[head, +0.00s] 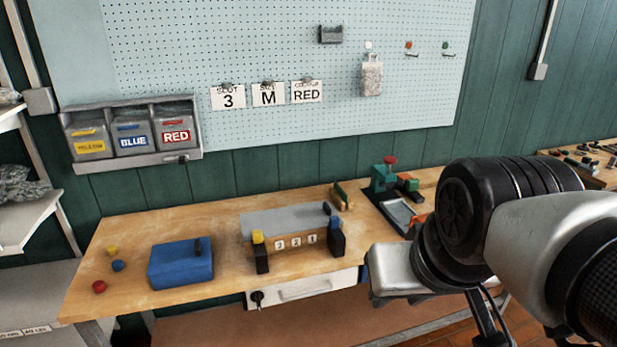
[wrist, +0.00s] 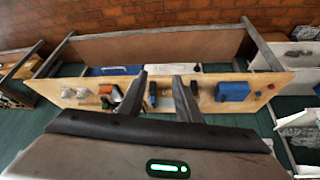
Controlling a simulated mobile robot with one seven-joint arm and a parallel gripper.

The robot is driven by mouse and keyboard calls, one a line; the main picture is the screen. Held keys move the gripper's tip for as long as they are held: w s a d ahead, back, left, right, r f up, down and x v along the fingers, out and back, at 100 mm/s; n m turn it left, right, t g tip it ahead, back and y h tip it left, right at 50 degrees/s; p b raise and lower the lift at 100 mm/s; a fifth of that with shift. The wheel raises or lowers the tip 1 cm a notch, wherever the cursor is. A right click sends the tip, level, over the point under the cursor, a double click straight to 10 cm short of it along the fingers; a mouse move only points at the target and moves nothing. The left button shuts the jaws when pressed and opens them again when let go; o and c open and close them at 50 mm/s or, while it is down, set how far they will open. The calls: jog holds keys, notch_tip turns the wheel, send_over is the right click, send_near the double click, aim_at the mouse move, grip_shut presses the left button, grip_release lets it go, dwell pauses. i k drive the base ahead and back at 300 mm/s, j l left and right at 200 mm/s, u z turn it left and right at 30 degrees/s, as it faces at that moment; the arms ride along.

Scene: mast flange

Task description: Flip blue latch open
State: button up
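A wooden box (head: 290,252) with a grey lid (head: 285,219) stands on the workbench, its front showing the digits 3, 2, 1. A blue latch (head: 333,222) sits at its right end above a black block, and a yellow latch (head: 258,237) at its left end. Whether the blue latch is closed is too small to tell. My gripper (wrist: 160,84) is open, its two fingers apart with nothing between them, in the wrist view. In the head view it is right of the box and apart from it, its fingers not clearly visible.
A blue case (head: 180,264) lies left of the box, with red, blue and yellow knobs near the bench's left edge. A green and red device (head: 384,176) stands to the right. Labelled bins (head: 131,135) hang on the wall. A drawer (head: 305,287) is below the bench top.

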aim_at(334, 221)
jog(key=i+l+u, duration=0.15)
jog(key=i, duration=0.35)
jog(key=i+l+u, duration=0.15)
jog(key=i+l, duration=0.2)
jog(key=i+l+u, duration=0.15)
jog(key=i+l, duration=0.2)
jog(key=i, duration=0.25)
